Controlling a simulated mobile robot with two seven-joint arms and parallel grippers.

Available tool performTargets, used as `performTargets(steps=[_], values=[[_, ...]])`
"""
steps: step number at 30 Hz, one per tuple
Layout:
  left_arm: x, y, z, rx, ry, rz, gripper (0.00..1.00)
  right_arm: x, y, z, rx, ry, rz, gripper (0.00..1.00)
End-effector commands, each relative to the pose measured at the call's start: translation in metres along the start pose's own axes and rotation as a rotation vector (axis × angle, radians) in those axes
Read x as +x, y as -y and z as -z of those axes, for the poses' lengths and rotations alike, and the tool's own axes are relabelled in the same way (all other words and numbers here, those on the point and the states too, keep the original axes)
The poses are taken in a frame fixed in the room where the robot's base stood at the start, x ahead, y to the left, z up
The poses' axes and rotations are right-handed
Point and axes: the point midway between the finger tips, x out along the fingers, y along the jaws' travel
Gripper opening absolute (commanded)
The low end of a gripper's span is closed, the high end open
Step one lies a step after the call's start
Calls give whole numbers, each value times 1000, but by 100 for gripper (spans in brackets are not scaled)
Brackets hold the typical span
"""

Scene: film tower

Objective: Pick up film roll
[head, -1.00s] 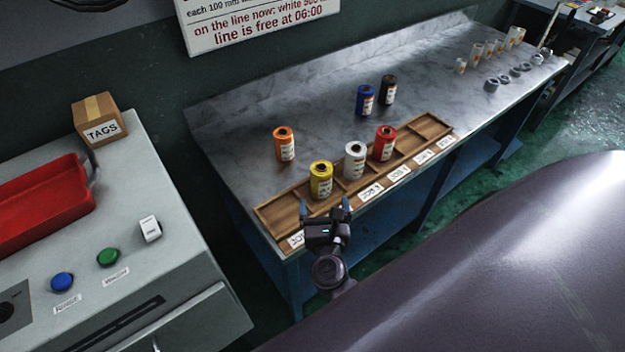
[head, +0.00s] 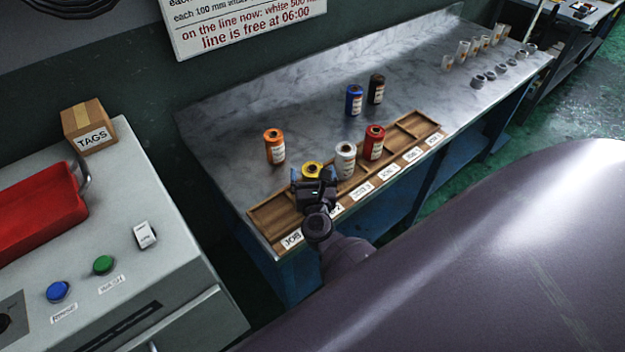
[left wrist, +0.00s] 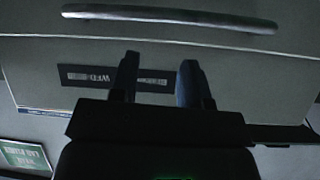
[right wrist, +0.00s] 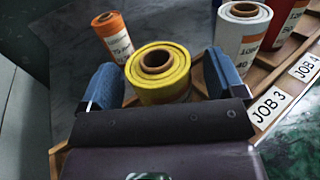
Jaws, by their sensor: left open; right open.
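Film rolls stand upright on the marble bench. The yellow roll (head: 312,169) is in the wooden tray (head: 272,213), largely hidden in the head view by my right gripper (head: 313,177). In the right wrist view the yellow roll (right wrist: 158,75) sits between the two open blue fingers of the right gripper (right wrist: 163,85), with a gap at its sides. The white roll (head: 345,160) and red roll (head: 374,142) stand to its right in the tray. Orange (head: 274,146), blue (head: 354,100) and black (head: 376,89) rolls stand behind the tray. My left gripper (left wrist: 160,80) is open and empty.
Job labels (head: 361,190) line the tray's front edge. Several small white and grey cylinders stand at the bench's far end. At left, a grey cabinet holds a red tray (head: 40,207), a TAGS box (head: 90,125) and buttons. The left wrist view faces a grey panel with a handle (left wrist: 170,15).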

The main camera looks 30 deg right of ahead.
Motion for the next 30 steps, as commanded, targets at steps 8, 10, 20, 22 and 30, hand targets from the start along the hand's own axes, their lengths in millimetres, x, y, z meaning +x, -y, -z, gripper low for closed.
performTargets(steps=[8,10,20,22,30], values=[[0,0,-2,0,3,0,43,10,0,0,-1,-1,0,88],[0,0,-2,0,3,1,43,10,0,0,-1,-1,0,88],[0,0,-2,0,4,0,43,10,0,0,-1,0,0,42],[0,0,-2,0,4,0,43,10,0,0,-1,-1,0,32],[-1,0,-1,0,4,0,43,10,0,-2,0,0,0,30]])
